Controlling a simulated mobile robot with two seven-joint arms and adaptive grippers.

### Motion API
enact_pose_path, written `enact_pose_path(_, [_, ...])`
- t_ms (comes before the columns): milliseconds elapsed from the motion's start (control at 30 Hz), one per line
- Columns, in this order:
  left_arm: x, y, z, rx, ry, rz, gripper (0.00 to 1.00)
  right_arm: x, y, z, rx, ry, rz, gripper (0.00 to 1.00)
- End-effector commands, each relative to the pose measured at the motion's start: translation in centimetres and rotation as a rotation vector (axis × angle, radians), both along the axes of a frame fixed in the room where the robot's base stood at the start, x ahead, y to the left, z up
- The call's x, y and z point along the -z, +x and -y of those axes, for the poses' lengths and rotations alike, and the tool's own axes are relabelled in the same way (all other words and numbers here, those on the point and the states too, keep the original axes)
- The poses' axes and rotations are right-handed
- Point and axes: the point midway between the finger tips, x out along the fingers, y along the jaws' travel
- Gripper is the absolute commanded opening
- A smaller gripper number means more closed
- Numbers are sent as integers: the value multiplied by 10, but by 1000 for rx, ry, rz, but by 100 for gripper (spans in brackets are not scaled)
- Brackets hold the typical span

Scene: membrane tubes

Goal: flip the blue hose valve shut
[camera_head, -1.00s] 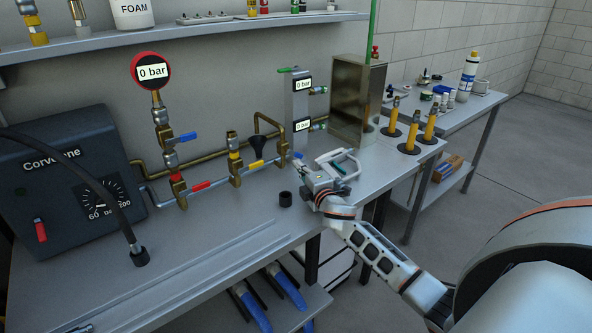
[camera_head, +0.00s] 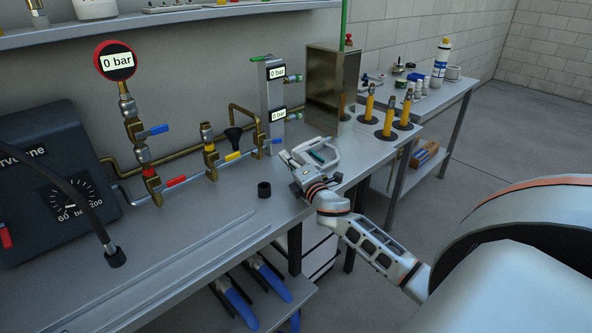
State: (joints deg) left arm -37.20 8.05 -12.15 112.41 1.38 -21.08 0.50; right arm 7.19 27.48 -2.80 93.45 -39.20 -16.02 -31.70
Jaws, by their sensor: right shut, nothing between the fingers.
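Two blue valve levers show on the pipework. One (camera_head: 155,130) is on the upright below the red-rimmed gauge and sticks out to the right. The other (camera_head: 275,142) is at the right end of the lower pipe, beside the silver block. The frames do not tell which one is the hose valve. My right gripper (camera_head: 320,152) is shut and empty above the bench's front right part. It is to the right of the second blue lever and apart from it. My left gripper is not in view.
Yellow-bodied fittings (camera_head: 368,105) stand at the right. The bench front is mostly clear.

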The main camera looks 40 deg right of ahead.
Motion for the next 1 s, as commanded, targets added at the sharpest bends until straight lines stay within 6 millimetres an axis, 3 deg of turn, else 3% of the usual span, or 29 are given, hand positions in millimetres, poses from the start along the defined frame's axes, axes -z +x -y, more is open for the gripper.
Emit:
enact_pose_path(200, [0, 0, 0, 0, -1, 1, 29, 4, -43, -7, 0, 1, -2, 0])
enact_pose_path(400, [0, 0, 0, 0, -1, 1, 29, 6, -70, -10, 1, 0, -2, 0])
enact_pose_path(600, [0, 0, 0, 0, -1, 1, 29, 6, -80, -12, 1, -1, -1, 0])
enact_pose_path(1000, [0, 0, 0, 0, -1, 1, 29, 6, -81, -12, 1, -1, -1, 0])
